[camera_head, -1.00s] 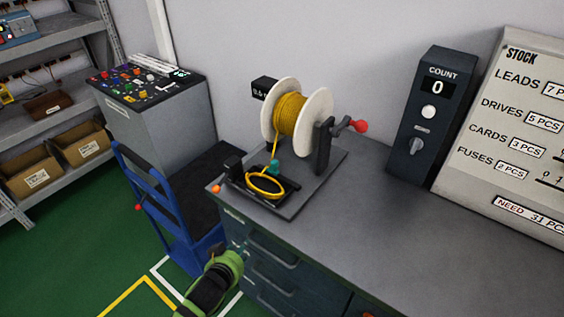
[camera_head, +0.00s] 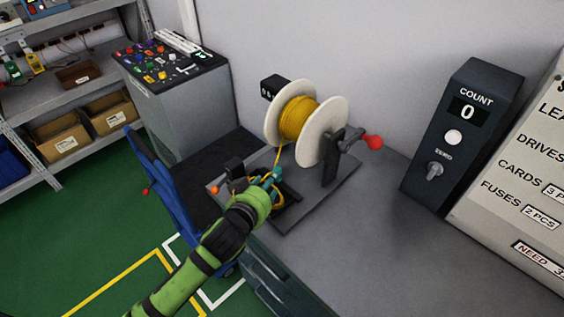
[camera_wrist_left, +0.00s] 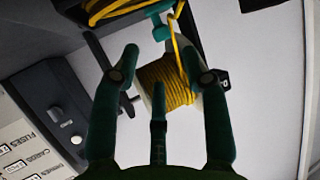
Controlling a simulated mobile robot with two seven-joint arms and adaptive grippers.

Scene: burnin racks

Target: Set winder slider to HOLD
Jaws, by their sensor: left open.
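The winder stands on the grey bench, with a spool of yellow cable (camera_head: 298,118) between white flanges. The spool also shows in the left wrist view (camera_wrist_left: 172,84). A small teal piece (camera_wrist_left: 161,29) sits by the cable beyond my fingers; I cannot tell whether it is the slider. No HOLD mark is readable. An orange knob (camera_head: 222,190) is at the base's left edge. My left gripper (camera_head: 272,181) is over the front of the winder base, partly hiding it and the cable loop. In the wrist view its fingers (camera_wrist_left: 158,62) are spread and empty. My right gripper is not in view.
The red-knobbed crank (camera_head: 372,142) sticks out right of the spool. The count box (camera_head: 464,135) reads 0, with a stock board (camera_head: 530,200) beside it. The bench between winder and count box is clear. A blue cart (camera_head: 158,190) stands to the left.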

